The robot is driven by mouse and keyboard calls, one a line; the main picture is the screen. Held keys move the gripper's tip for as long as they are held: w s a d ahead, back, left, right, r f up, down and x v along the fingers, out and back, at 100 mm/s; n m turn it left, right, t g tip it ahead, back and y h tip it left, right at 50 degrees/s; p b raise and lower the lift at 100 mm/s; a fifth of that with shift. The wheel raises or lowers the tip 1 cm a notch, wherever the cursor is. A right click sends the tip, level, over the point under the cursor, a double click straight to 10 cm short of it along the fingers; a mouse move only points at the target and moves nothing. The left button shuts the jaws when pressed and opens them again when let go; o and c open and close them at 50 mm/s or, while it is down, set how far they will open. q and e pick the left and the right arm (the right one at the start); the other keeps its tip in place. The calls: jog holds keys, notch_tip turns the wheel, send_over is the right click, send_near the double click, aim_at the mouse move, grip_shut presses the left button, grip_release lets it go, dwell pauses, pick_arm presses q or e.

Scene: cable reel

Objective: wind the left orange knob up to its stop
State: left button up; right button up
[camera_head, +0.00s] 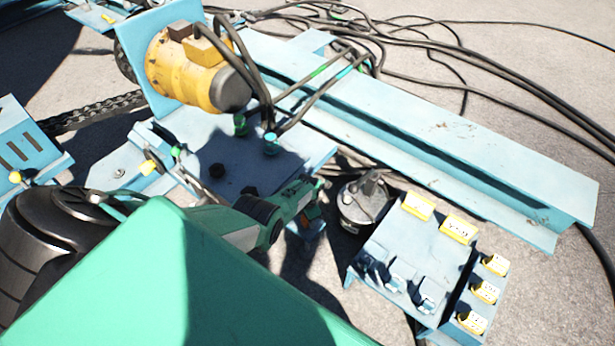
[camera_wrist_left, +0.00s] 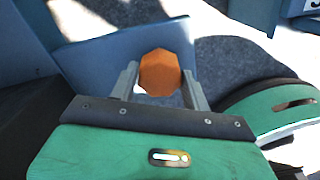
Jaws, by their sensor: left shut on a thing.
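The orange knob (camera_wrist_left: 160,73) is faceted and sits between the two grey fingers of my left gripper (camera_wrist_left: 161,84) in the left wrist view. The fingers are shut on its sides. In the head view my left gripper (camera_head: 308,205) reaches in at the front edge of the blue machine plate (camera_head: 205,150). Only a small orange patch shows at its tip there, and the rest of the knob is hidden. My right gripper is not in view.
A yellow motor (camera_head: 185,70) stands on the plate, with black cables (camera_head: 400,40) running off to the back right. A blue box with yellow labels (camera_head: 415,245) and a round grey metal part (camera_head: 364,200) stand right of my gripper. A long blue beam (camera_head: 450,130) lies behind them.

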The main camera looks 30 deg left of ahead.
pick_arm(q)
jog(key=shift+s+n, duration=0.1)
jog(key=shift+n, duration=2.1)
jog(key=o, duration=0.9)
jog(key=shift+r, duration=0.15)
